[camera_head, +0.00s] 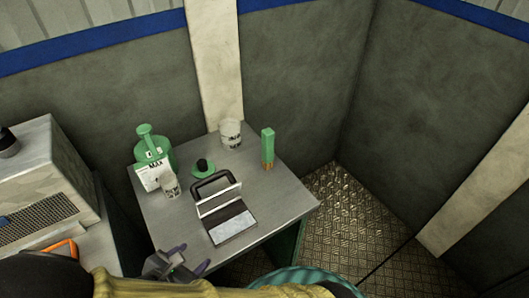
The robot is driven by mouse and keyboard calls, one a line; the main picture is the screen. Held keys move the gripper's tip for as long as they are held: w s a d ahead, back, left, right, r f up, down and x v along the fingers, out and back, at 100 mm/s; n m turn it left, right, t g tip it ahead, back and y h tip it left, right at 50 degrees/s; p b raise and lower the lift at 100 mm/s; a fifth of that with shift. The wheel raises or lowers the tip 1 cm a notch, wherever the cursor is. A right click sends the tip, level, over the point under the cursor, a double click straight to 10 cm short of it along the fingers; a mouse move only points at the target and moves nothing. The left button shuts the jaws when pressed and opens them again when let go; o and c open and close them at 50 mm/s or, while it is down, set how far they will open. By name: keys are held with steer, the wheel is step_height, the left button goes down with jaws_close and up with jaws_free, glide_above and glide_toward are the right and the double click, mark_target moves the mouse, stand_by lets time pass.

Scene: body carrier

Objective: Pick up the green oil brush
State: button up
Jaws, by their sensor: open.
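The green oil brush (267,143) appears to be the tall, narrow green block with a brown lower end. It stands upright near the right back edge of the grey metal table (270,195). My gripper (190,258) is at the table's front left edge, low in the view, with its dark purple fingers apart. It is open, with nothing visible between its fingers. It is well to the left of and nearer than the brush, not touching it.
A black-handled metal tool (232,222) lies between my gripper and the brush. A green canister (155,143), a small white can (170,186), a green disc with black knob (203,170) and a white cup (231,134) stand behind. Walls close off the back.

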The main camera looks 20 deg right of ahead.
steer(key=d+m+g, duration=0.1)
steer(key=d+m, duration=0.1)
steer(key=d+m+g, duration=0.3)
steer(key=d+m, duration=0.1)
steer(key=shift+w+r, duration=0.35)
steer(key=shift+w, duration=0.05)
steer(key=w+d+r+m+y, duration=0.1)
steer(key=d+r+m+y, duration=0.2)
steer(key=d+m, duration=0.4)
steer(key=w+d+r+m+g+y, duration=0.1)
steer(key=d+r+m+y, duration=0.3)
steer(key=m, duration=0.8)
steer(key=w+d+r, duration=0.1)
steer(key=d+r, duration=0.1)
steer(key=d, duration=0.2)
steer(key=shift+w+d+m, duration=0.2)
steer(key=shift+d+m, duration=0.1)
